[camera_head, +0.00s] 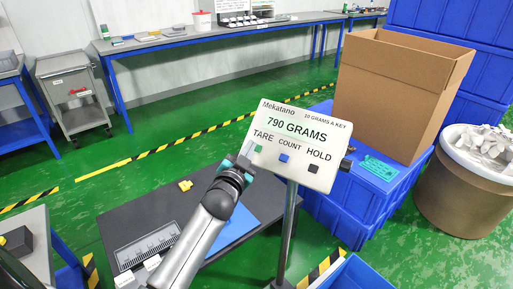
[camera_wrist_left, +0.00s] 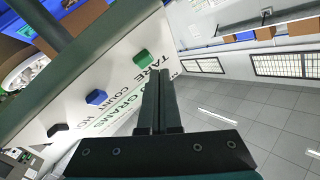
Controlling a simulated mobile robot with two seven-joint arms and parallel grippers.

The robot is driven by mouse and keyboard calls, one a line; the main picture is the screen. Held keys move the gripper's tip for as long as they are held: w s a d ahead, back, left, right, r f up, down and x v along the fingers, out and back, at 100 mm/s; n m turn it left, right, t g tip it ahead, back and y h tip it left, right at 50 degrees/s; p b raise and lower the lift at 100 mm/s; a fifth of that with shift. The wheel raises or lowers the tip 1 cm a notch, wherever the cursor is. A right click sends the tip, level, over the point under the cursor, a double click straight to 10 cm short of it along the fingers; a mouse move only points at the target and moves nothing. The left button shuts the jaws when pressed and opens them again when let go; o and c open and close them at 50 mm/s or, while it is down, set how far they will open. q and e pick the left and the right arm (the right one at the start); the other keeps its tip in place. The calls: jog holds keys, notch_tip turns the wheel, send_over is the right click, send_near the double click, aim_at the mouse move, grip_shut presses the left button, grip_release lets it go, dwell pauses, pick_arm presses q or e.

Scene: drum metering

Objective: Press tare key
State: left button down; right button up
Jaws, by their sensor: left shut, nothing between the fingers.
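The tilted white scale panel (camera_head: 300,130) stands on a metal post and reads "790 GRAMS". It has a green key (camera_head: 258,148) under TARE, a blue key (camera_head: 284,158) under COUNT and a black key (camera_head: 313,169) under HOLD. My left gripper (camera_head: 245,163) is shut and empty at the panel's left edge, close to the green key. In the left wrist view, the shut fingers (camera_wrist_left: 158,75) point at the panel just beside the green key (camera_wrist_left: 143,60); I cannot tell whether they touch it. The blue key (camera_wrist_left: 96,97) lies farther off. My right gripper is not in view.
A dark table (camera_head: 120,220) with a yellow piece (camera_head: 185,185) lies below my left arm. Right of the panel are blue crates (camera_head: 350,215), an open cardboard box (camera_head: 395,95) and a round drum (camera_head: 455,195) with pale contents. A blue bench (camera_head: 200,37) stands behind.

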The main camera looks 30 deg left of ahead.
pick_arm(q)
jog(key=shift+f, duration=0.1)
jog(key=shift+w+f, duration=0.2)
jog(key=shift+w, duration=0.1)
jog(key=shift+w+f+b, duration=0.25)
jog(key=shift+b, duration=0.2)
dwell(0.5)
jog(key=shift+s+r, duration=0.1)
jog(key=shift+s+r+p, duration=0.5)
jog(key=shift+p, duration=0.45)
jog(key=s+r+p, duration=0.3)
jog(key=p, duration=0.2)
jog(key=shift+s+r, duration=0.25)
